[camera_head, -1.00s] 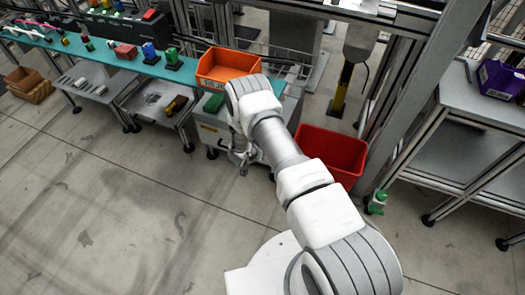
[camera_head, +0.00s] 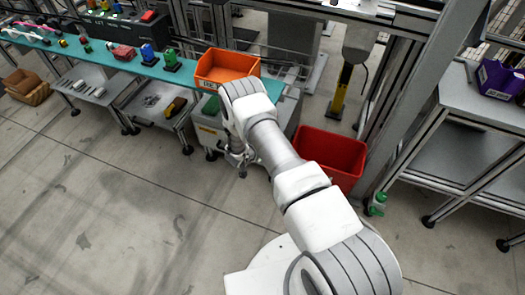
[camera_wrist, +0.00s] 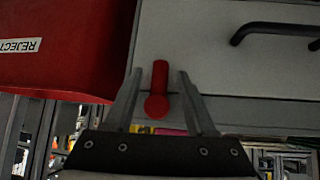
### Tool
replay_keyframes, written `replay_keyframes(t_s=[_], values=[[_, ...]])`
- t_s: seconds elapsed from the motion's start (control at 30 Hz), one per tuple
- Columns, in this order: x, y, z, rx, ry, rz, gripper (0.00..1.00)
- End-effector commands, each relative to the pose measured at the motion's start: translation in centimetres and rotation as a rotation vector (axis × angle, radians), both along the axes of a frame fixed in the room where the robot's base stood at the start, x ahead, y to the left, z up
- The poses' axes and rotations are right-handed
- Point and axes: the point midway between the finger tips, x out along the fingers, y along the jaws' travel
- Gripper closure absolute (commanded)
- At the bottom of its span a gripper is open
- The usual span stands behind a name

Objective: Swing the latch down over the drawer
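The red latch (camera_wrist: 158,85) shows in the wrist view, which looks upside down. Its round end sits on the grey strip at the drawer's edge, and its arm lies up the picture across the gap and over the pale drawer front (camera_wrist: 205,45). The drawer has a black bar handle (camera_wrist: 270,30). My gripper (camera_wrist: 160,75) is open, with one finger on each side of the latch and apparent gaps to both. In the head view my gripper (camera_head: 240,160) is low beside the grey cabinet (camera_head: 207,132), and my arm hides the latch.
A red bin (camera_head: 330,155) stands right of the cabinet; a red bin labelled REJECT (camera_wrist: 55,60) is close at left in the wrist view. An orange bin (camera_head: 226,67) sits on the teal bench (camera_head: 120,60) above. A green bottle (camera_head: 378,204) stands on the floor.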

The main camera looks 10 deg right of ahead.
Motion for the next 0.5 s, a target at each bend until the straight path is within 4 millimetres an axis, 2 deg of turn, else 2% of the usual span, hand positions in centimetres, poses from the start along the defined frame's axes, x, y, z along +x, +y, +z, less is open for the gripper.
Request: replay_keyframes(t_s=[0.27,0.5], values=[[-0.4,0.5,0.9,0.0,-0.001,-0.001,0.44],[-2.8,3.1,4.7,0.001,0.001,0.003,0.44]])
